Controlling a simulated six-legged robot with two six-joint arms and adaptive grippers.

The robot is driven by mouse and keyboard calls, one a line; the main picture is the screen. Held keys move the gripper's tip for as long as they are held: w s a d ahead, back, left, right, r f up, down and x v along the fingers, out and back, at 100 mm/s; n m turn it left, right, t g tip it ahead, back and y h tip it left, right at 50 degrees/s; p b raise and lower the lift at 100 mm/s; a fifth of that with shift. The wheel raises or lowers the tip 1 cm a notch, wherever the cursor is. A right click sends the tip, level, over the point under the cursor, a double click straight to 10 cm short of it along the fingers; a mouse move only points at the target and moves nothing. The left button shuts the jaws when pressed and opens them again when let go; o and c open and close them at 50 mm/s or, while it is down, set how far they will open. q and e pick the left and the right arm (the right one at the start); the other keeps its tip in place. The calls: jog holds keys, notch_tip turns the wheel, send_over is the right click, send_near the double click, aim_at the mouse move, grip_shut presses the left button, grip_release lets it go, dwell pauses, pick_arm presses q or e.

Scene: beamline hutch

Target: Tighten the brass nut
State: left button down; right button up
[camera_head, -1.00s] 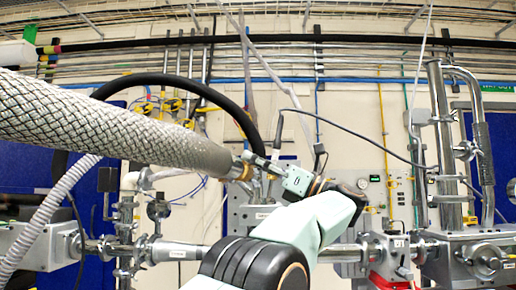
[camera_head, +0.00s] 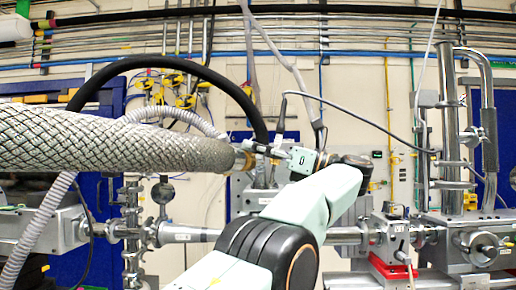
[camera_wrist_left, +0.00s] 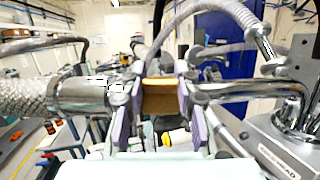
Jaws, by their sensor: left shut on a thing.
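The brass nut (camera_wrist_left: 160,97) sits between the purple-padded fingers of my left gripper (camera_wrist_left: 160,112) in the left wrist view, with a pad against each side. In the head view my left gripper (camera_head: 262,150) is at the end of the braided metal hose (camera_head: 120,138), where a little brass (camera_head: 240,160) shows; the rest of the nut is hidden by the fingers. The hose's smooth end also shows in the left wrist view (camera_wrist_left: 84,94), left of the nut, with a metal tube (camera_wrist_left: 245,90) on the right. My right gripper is not in view.
A horizontal beam pipe (camera_head: 190,235) runs below the hose. A black cable (camera_head: 185,60) arches above it, and a grey corrugated hose (camera_head: 45,220) hangs at left. Metal equipment with a handwheel (camera_head: 482,248) stands at right. A blue panel (camera_wrist_left: 226,45) shows behind.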

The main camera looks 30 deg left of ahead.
pick_arm(q)
jog(key=shift+f, duration=0.1)
jog(key=c, duration=1)
grip_release()
jog(key=shift+o, duration=0.2)
